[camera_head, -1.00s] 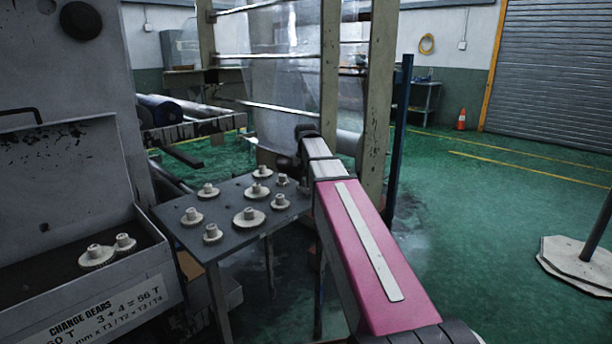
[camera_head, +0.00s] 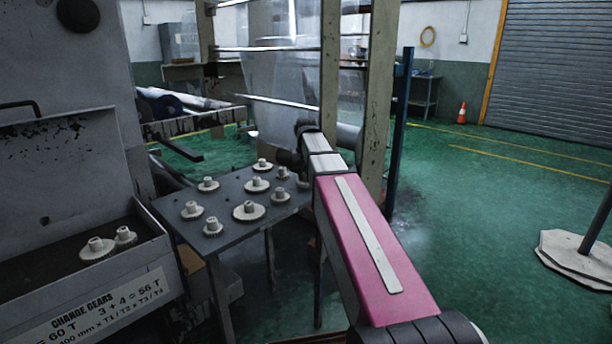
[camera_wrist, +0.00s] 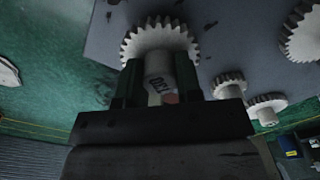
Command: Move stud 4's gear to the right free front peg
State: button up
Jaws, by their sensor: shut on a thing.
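In the wrist view my gripper (camera_wrist: 158,82) is shut on the hub of a pale toothed gear (camera_wrist: 160,36). The hub carries dark lettering, and a small reddish patch shows below it. The gear lies over the dark grey plate near its edge; I cannot tell whether it touches. Several pale gears with raised hubs, such as a larger one (camera_head: 249,211), stand on the grey table (camera_head: 235,246). Which is stud 4, and which peg is the right free front one, I cannot tell.
A grey tray (camera_head: 152,220) at the left holds two gears (camera_head: 97,249) and bears a "CHANGE GEARS" label. In the wrist view other gears (camera_wrist: 303,38) stand to the right. A blue post (camera_head: 401,130) rises behind my arm.

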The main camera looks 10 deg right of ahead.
jog(key=shift+f, duration=0.75)
dwell(0.4)
jog(key=o, duration=1)
